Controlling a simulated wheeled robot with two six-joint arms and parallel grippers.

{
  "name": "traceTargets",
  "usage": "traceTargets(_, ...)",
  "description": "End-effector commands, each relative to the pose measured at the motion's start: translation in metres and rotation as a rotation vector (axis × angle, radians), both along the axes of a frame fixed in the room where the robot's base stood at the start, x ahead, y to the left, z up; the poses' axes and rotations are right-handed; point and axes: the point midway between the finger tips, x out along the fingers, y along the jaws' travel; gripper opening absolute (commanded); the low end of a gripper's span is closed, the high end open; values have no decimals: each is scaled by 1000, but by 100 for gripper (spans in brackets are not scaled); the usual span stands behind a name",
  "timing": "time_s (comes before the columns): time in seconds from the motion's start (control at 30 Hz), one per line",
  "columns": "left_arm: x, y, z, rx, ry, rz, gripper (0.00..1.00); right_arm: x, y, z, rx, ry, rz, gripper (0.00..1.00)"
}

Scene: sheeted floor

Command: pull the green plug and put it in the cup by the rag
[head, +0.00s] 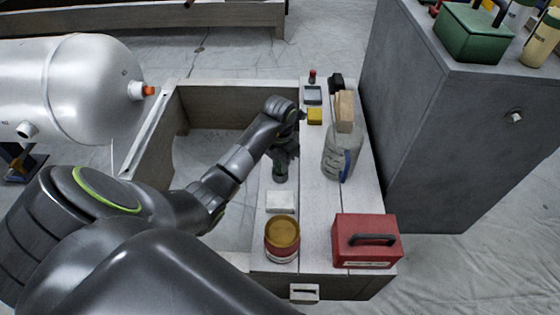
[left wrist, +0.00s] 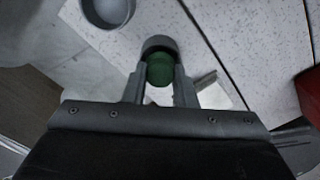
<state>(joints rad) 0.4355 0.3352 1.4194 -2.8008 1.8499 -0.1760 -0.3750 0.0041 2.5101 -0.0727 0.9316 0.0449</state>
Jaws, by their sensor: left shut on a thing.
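My left gripper (head: 288,150) reaches down over the pale bench top (head: 312,205). In the left wrist view it is shut on the green plug (left wrist: 160,70), which sits between the fingertips. A dark grey round rim (left wrist: 158,43) shows right behind the plug; whether the plug is seated in it, I cannot tell. In the head view a small dark grey cylinder (head: 280,173) stands under the gripper. A second grey round cup (left wrist: 108,10) shows at the wrist view's top edge. A flat white thing (head: 280,201) lies near; whether it is the rag is unclear. My right gripper is not in view.
An open paint can (head: 282,240) and a red toolbox (head: 366,242) stand at the bench's near end. A clear jug (head: 340,152) and a yellow block (head: 315,116) are farther back. A hollow bay (head: 205,135) lies left, a tall grey cabinet (head: 440,150) right.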

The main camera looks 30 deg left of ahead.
Motion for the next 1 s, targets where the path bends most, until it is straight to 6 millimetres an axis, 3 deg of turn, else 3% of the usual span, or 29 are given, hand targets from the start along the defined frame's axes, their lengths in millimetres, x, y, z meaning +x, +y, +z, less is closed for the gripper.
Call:
traceTargets(0.33, 0, 0, -8, 0, 1, 0, 0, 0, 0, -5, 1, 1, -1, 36)
traceTargets(0.37, 0, 0, -8, 0, 0, 0, 26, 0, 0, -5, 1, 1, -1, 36)
traceTargets(0.57, 0, 0, -7, 0, 0, 0, 50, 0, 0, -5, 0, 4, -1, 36)
traceTargets(0.87, 0, 0, -7, 0, 0, 0, 50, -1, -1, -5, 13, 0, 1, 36)
traceTargets(1.0, 1, 0, 10, 1, -2, 0, 50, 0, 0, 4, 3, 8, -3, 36)
